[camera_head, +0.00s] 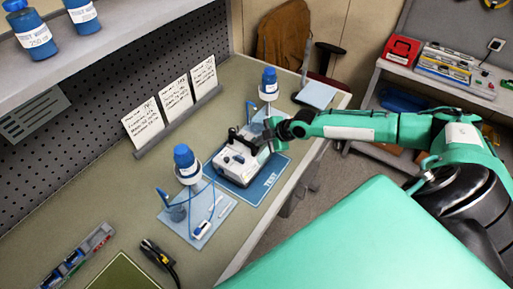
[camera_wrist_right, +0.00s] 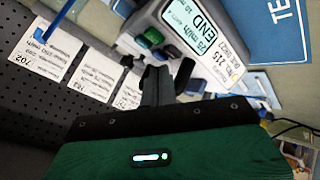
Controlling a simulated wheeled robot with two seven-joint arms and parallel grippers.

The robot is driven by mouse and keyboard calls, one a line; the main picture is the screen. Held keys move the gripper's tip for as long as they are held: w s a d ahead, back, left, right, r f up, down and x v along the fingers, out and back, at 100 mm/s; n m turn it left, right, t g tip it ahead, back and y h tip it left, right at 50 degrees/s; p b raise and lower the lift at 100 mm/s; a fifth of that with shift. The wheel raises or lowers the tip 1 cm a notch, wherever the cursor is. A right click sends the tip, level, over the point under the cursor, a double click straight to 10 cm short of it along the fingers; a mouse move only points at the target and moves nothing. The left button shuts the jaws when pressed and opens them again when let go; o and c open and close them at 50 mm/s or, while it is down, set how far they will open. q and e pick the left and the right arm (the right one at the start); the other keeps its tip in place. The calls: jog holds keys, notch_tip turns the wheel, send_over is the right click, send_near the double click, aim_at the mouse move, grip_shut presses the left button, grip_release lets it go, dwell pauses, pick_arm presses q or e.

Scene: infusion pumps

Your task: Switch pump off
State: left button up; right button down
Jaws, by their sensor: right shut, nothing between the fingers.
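The white and grey pump (camera_head: 236,163) stands on the blue mat marked TEST (camera_head: 265,186) on the bench. In the right wrist view the pump (camera_wrist_right: 228,62) shows a lit display (camera_wrist_right: 190,25) reading END. My right gripper (camera_head: 268,140) is at the pump's right side in the head view. In the wrist view its dark fingers (camera_wrist_right: 158,75) are shut and empty, close to the pump's button side. I cannot tell whether they touch it. My left gripper is not in view.
Handwritten cards (camera_head: 174,95) stand along the pegboard. A cable tool (camera_head: 157,256) lies on the near bench.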

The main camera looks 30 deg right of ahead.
aim_at(260, 150)
jog(key=shift+f+b, duration=0.4)
jog(key=shift+f, duration=0.05)
jog(key=shift+f+b, duration=0.4)
jog(key=shift+f, duration=0.05)
dwell(0.8)
jog(key=shift+r, duration=0.1)
jog(key=shift+r+p, duration=0.55)
jog(key=shift+r, duration=0.2)
notch_tip(260, 150, up, 5)
jog(key=p, duration=0.3)
dwell(0.4)
dwell(0.7)
